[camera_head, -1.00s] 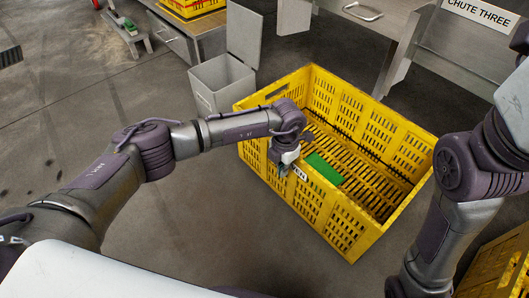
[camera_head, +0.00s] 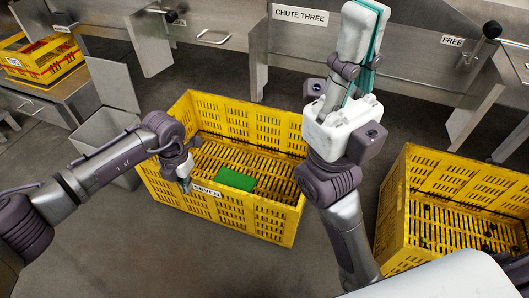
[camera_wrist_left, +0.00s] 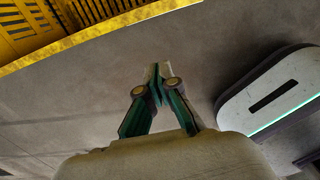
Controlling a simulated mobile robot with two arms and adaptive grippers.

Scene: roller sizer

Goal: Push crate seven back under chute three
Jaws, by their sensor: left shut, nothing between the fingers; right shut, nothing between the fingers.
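Crate seven (camera_head: 270,222) is a yellow slatted crate on the floor, with a SEVEN label on its near wall and a green block (camera_head: 235,179) inside. The CHUTE THREE sign (camera_head: 300,16) is on the metal panel behind it, to the upper right. My left gripper (camera_head: 186,187) is shut and empty, pointing down at the crate's near wall beside the label; I cannot tell if it touches. In the left wrist view its fingers (camera_wrist_left: 155,75) are together, with the yellow rim (camera_wrist_left: 90,35) above them. My right gripper (camera_head: 372,22) is shut, empty and raised, pointing up right of the crate.
Another yellow crate (camera_head: 395,205) stands to the right, holding small dark pieces, near a FREE sign (camera_head: 452,41). A grey bin (camera_head: 108,130) stands close to crate seven's left. Metal dividers (camera_head: 258,62) stand behind. Floor in front of crate seven (camera_head: 180,255) is clear.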

